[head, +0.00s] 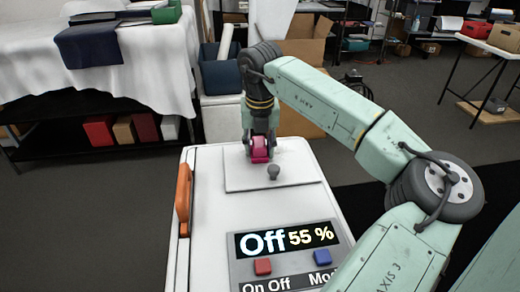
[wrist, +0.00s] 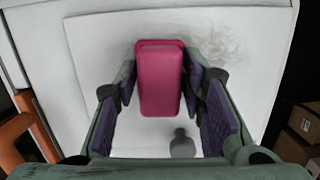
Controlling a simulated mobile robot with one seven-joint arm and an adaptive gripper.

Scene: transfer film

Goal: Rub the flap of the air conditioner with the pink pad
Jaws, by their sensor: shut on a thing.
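The air conditioner (head: 205,240) is a white unit with a display panel on its top. Its flap (head: 235,178) is a raised flat plate with a small grey knob (head: 273,171); the flap also shows in the wrist view (wrist: 95,60). A grey smudge (wrist: 222,40) lies on the flap to the upper right of the pad. My gripper (head: 260,145) is shut on the pink pad (wrist: 161,80) over the far part of the flap. The pad sits between both purple-lined fingers. I cannot tell whether the pad touches the flap.
An orange handle (head: 184,200) stands at the unit's left side. The panel (head: 285,255) reads Off and 55 %, with a red button (head: 262,267) and a blue button (head: 322,257). A cloth-covered table (head: 130,65) is at the left. Cardboard boxes (head: 305,45) stand behind.

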